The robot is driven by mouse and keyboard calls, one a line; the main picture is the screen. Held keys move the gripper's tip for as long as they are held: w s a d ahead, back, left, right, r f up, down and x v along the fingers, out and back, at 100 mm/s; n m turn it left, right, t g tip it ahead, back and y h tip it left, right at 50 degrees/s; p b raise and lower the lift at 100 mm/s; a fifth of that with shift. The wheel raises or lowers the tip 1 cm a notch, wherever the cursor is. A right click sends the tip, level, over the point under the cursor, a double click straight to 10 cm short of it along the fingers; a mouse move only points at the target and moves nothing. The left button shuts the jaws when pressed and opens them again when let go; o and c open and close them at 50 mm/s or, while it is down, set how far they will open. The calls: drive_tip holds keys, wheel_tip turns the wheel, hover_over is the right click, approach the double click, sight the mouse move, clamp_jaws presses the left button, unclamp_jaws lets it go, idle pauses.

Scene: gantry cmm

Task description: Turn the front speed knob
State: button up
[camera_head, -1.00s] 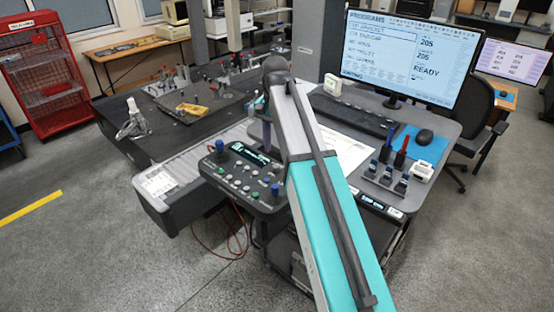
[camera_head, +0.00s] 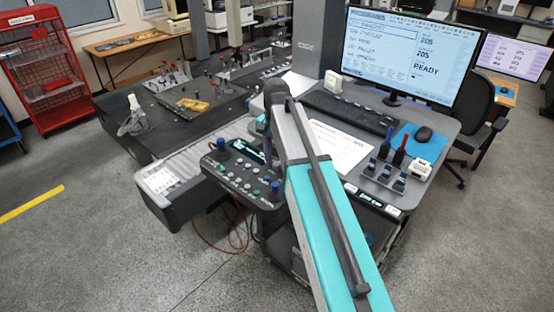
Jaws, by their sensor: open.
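The control panel (camera_head: 212,165) slopes at the front of the machine. The knobs are too small to tell which is the front speed knob. My arm (camera_head: 322,205) reaches up from the bottom and over the panel's right side. My gripper is hidden behind the arm links.
A desk with a keyboard (camera_head: 350,112), monitor (camera_head: 410,55), mouse (camera_head: 423,134) and blue-handled tools stands right of the panel. The dark granite table (camera_head: 140,105) with parts and a yellow block (camera_head: 193,105) lies behind left. Open floor (camera_head: 100,240) is at left front.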

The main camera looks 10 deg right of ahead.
clamp_jaws()
drive_tip(key=shift+n, duration=0.4)
drive_tip(key=n+b, duration=0.1)
drive_tip(key=n, duration=0.8)
idle(0.5)
unclamp_jaws()
idle(0.3)
